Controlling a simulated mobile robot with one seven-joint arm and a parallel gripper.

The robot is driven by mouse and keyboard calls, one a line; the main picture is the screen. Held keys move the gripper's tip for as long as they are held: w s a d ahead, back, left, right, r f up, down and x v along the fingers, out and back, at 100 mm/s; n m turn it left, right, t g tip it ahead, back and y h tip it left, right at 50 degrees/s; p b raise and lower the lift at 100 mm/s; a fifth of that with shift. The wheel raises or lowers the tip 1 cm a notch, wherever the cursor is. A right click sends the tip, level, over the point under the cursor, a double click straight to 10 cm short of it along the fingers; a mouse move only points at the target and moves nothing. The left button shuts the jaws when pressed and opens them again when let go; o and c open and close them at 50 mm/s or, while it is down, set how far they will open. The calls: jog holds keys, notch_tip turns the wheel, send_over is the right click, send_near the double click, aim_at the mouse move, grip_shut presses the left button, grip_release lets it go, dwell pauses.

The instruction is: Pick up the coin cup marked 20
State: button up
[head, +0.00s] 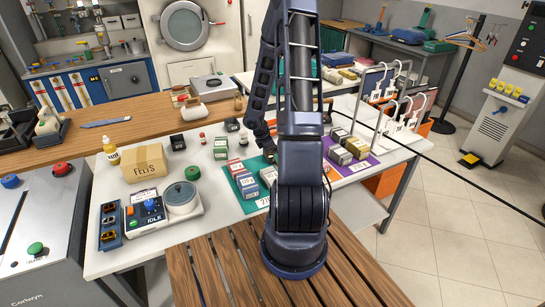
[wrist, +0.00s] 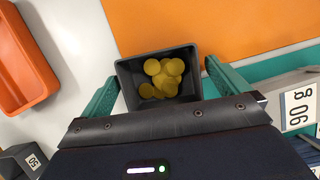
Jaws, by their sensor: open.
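In the wrist view a dark grey, open-topped cup (wrist: 122,76) holds several yellow coins (wrist: 163,76). No number can be read on its visible sides, so I cannot tell if it is the one marked 20. My gripper (wrist: 160,76) is open, with one teal finger on each side of this cup. Contact between fingers and cup cannot be made out. Another dark cup marked 50 (wrist: 22,161) is at the lower left of the wrist view. In the head view my arm covers the gripper and the middle of the table.
In the head view a cardboard box (head: 145,163) and a scale-like device (head: 150,210) stand on the white table.

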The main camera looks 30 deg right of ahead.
jog(key=c, duration=1)
jog(key=shift+c, duration=0.2)
